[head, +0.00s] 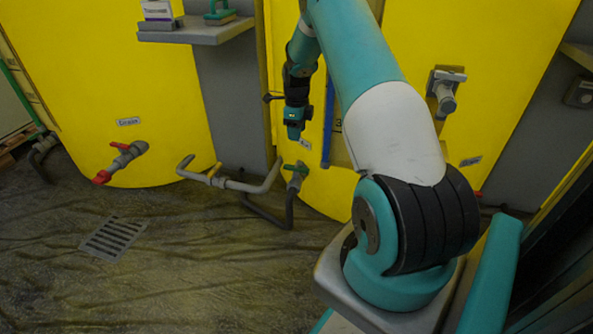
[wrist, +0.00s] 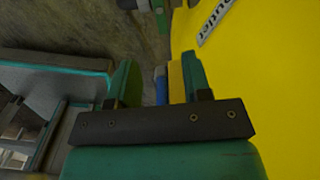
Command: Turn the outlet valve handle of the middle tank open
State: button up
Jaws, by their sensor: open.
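The middle yellow tank (head: 440,60) stands behind my arm. Low on its front, a grey outlet pipe with a green valve handle (head: 297,167) shows below my gripper (head: 294,133). In the wrist view, a green piece that looks like this handle (wrist: 163,18) is at the top edge, beyond the fingertips, beside a grey pipe part (wrist: 140,5). The "Outlet" label (wrist: 215,20) is on the yellow wall to the right. My gripper also shows in the wrist view (wrist: 160,75), open, pointing downward and apart from the handle. The handle is partly cut off there.
A red-handled drain valve (head: 102,176) is on the left tank. A vertical blue strip (head: 328,125) stands right of my gripper. A grey shelf (head: 200,31) juts out above left. Open floor lies in front.

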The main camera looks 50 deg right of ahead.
aim_at(297, 167)
notch_tip(297, 167, down, 14)
jog(key=b, duration=0.6)
jog(key=shift+c, duration=0.4)
jog(key=shift+r, duration=0.1)
grip_shut()
